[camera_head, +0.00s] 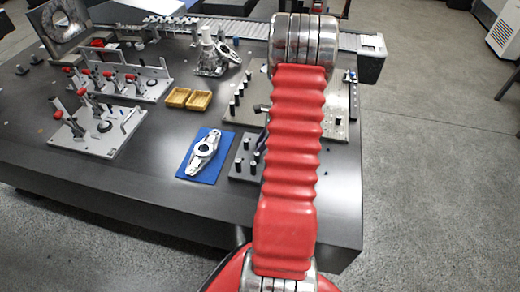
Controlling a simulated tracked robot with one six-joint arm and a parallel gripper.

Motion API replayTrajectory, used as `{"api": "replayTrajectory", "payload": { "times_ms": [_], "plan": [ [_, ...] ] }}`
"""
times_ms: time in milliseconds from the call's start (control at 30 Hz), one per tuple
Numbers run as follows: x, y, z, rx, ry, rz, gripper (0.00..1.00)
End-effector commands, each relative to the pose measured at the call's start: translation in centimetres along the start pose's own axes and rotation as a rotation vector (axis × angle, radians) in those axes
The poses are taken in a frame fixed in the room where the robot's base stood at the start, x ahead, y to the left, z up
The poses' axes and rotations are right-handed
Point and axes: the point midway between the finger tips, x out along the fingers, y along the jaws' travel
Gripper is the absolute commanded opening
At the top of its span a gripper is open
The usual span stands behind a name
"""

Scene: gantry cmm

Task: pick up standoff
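Several short black cylindrical posts, which look like the standoffs, stand upright on a small grey plate (244,172) near the table's front edge; one such post (238,164) shows at its left. More dark posts (239,92) stand in a row on a larger grey plate (216,112) behind it. My red arm covers part of both plates, so some posts may be hidden. My gripper does not show; the arm rises through the right middle of the picture and its end is hidden or out of sight.
A blue mat (186,170) with a silver bracket (204,152) lies left of the small plate. Two yellow trays (199,101) sit behind it. Red-handled clamp fixtures (120,82) stand at left. A metal part (210,55) and a long rail (250,29) are farther back.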

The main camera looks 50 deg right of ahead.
Motion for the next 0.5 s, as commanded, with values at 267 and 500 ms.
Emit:
{"api": "replayTrajectory", "payload": {
  "times_ms": [267, 500],
  "plan": [
    [-0.02, -0.01, -0.02, 0.0, 0.0, 0.0, 0.08],
    [-0.03, -0.01, -0.02, 0.0, 0.0, 0.0, 0.0]
  ]
}}
